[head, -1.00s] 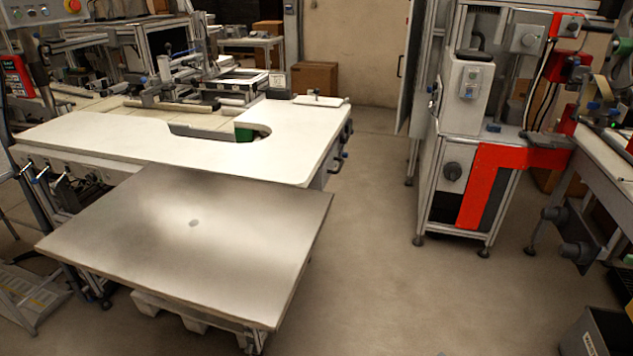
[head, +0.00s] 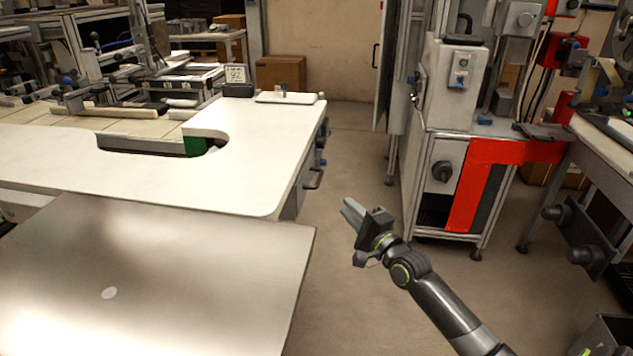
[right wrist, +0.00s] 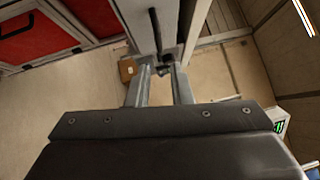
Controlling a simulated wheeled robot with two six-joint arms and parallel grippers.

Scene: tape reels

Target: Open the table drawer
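The white-topped table (head: 235,190) stands at the left and middle of the head view. A dark drawer handle (head: 314,179) shows on its right side, below the top. The drawer front beside it is seen at a steep angle, and I see no gap that shows it open. My right gripper (head: 347,210) is in free space to the right of the table corner, apart from the handle. In the right wrist view its two fingers (right wrist: 160,76) are spread with nothing between them. My left gripper is not in view.
A metal-topped table (head: 190,265) stands in front of the white table. A machine with a red panel (head: 480,185) stands at the right. Bare floor (head: 350,170) lies between it and the tables. A cardboard box (head: 281,73) is at the back.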

